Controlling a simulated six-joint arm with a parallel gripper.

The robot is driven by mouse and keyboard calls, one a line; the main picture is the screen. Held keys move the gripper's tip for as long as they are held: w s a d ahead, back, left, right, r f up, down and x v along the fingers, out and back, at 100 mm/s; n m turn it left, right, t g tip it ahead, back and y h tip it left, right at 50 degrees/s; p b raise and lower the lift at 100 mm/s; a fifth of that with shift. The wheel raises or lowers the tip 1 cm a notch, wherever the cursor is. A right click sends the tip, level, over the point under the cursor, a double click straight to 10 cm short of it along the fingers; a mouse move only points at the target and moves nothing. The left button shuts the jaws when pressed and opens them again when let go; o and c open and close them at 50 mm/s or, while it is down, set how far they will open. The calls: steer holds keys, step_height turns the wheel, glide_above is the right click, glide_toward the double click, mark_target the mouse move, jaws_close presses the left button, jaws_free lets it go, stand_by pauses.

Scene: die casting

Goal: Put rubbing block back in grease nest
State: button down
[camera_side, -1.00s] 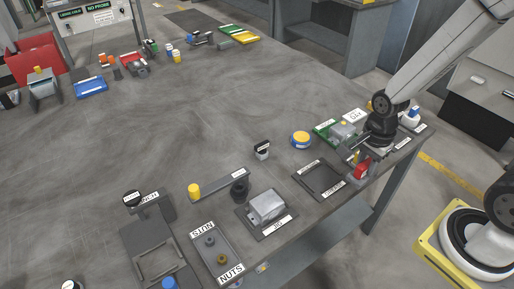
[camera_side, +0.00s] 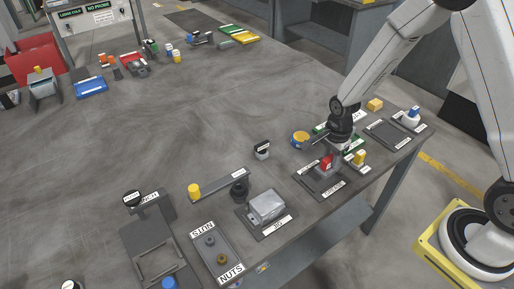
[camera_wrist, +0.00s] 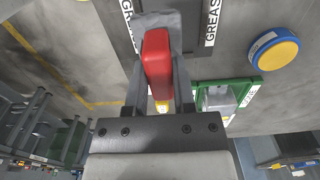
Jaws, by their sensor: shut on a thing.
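The rubbing block is a grey block with a red grip (camera_side: 327,162). My gripper (camera_side: 331,156) is shut on the red grip, which also shows between the fingers in the wrist view (camera_wrist: 158,62). The block's grey lower part (camera_wrist: 160,20) lies beyond the red. The grease nest (camera_side: 305,185) is a dark, shallow tray with white labels near the table's front edge. In the wrist view, GREASE labels (camera_wrist: 211,22) flank the block. The block is over the nest's upper right part. I cannot tell whether it touches the nest floor.
A yellow-topped item (camera_side: 359,157) stands just right of the nest. A green tray (camera_side: 320,129) and a blue-and-yellow round tin (camera_side: 300,138) are behind it. Another dark tray (camera_side: 388,134) is at right. A grey casting on a plate (camera_side: 267,206) is at left.

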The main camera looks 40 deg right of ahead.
mark_target(324, 166)
steer(key=shift+w+f, duration=0.6)
steer(key=shift+f, duration=0.05)
steer(key=shift+f, duration=0.1)
steer(key=shift+w+f, duration=0.15)
steer(key=shift+w, duration=0.05)
steer(key=shift+f, duration=1.55)
steer(key=shift+f, duration=0.15)
steer(key=shift+c, duration=2.2)
jaws_free()
step_height(324, 166, up, 12)
